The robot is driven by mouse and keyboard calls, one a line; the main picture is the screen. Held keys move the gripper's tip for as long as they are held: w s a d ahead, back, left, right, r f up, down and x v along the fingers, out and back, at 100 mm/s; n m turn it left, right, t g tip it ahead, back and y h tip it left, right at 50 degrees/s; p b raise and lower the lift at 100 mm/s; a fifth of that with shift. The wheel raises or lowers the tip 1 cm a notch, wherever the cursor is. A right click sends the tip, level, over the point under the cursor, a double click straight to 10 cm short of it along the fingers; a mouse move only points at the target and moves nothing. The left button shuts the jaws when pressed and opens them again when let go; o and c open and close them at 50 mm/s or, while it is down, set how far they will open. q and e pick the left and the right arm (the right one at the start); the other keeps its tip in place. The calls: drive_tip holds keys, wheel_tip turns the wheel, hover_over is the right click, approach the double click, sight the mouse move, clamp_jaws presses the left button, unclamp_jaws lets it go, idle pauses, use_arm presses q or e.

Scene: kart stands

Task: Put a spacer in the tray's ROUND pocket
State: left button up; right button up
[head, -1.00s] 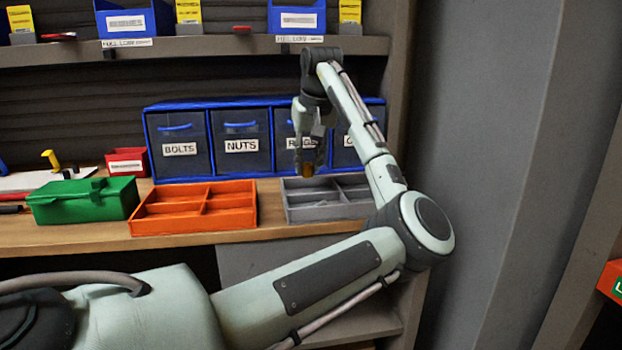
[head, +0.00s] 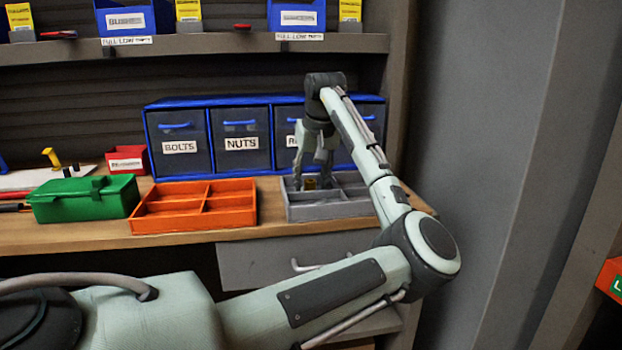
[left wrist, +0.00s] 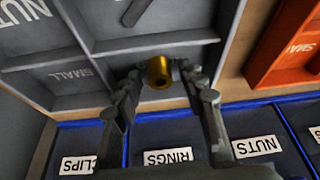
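A brass-coloured spacer (left wrist: 159,72) with a dark hole in its end sits between the fingers of my left gripper (left wrist: 160,78) in the left wrist view. The spacer appears inside the compartment beside the one marked SMALL (left wrist: 70,80). The pocket under it is hidden. My right gripper is out of view.
An orange divided tray (head: 194,222) and a green box (head: 84,200) stand left of the grey tray. Blue-framed drawers (head: 240,140) marked BOLTS and NUTS stand close behind. A shelf (head: 230,45) runs above. The bench's front strip is clear.

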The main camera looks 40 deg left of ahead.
use_arm(q)
drive_tip(key=v, duration=1.2)
drive_tip(key=shift+r, duration=0.15)
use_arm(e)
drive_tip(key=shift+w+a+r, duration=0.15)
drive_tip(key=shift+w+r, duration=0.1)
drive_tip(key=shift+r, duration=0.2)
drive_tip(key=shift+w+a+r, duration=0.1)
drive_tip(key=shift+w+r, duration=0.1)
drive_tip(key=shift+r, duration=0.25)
